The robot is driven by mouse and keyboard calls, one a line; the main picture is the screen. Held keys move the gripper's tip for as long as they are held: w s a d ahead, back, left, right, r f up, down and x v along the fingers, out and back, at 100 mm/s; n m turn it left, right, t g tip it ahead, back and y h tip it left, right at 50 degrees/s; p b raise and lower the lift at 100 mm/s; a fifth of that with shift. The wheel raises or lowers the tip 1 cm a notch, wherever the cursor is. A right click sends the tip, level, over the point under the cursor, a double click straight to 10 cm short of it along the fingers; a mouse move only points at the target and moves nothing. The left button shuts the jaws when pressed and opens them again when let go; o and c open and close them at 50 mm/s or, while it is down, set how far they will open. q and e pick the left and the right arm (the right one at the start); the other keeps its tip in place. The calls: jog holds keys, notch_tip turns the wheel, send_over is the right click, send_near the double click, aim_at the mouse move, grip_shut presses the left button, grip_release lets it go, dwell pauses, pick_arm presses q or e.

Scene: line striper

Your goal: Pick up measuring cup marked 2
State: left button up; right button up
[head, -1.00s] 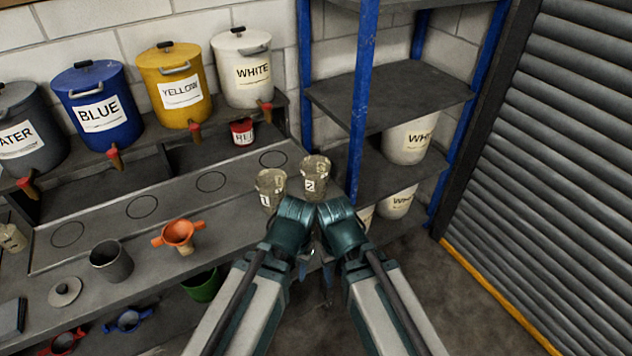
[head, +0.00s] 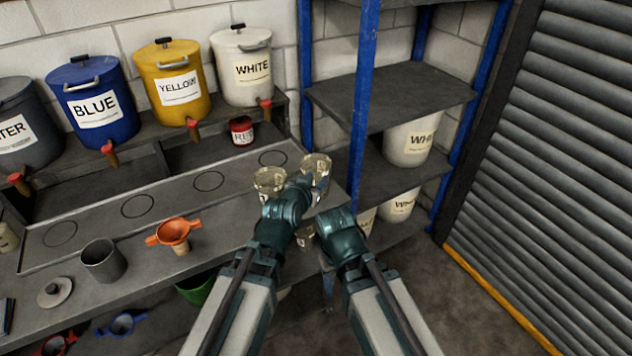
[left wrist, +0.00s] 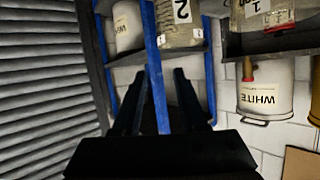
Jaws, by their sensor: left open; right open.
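The measuring cup marked 2 (head: 318,168) is a translucent, brownish cup at the right end of the bench, partly hidden by my left gripper. In the left wrist view, the cup marked 2 (left wrist: 180,22) appears upside down at the top, beyond the fingertips. My left gripper (head: 302,183) is just in front of it, open, with nothing between the fingers (left wrist: 166,72). The cup marked 1 (head: 269,179) stands to the left; it also shows in the wrist view (left wrist: 262,18). My right gripper (head: 310,236) is open and lower, by the bench edge, its fingers partly hidden.
An orange funnel (head: 174,233), a grey cup (head: 103,262) and a lid (head: 55,292) sit on the bench. Labelled buckets with taps, such as the white one (head: 243,92), line the back. A blue-post shelf (head: 366,110) stands close on the right.

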pick_arm(q)
jog(key=b, duration=0.3)
send_over(316, 178)
jog(key=s+d, duration=0.2)
jog(key=s, duration=0.1)
notch_tip(316, 178, down, 3)
jog(key=shift+f+b+x, duration=0.2)
jog(key=shift+b+x, duration=0.5)
jog(key=shift+x, duration=0.75)
jog(key=shift+f+b+x, duration=0.25)
jog(key=shift+b+x, duration=0.45)
jog(key=shift+x, duration=0.75)
jog(key=shift+s, duration=0.3)
grip_shut()
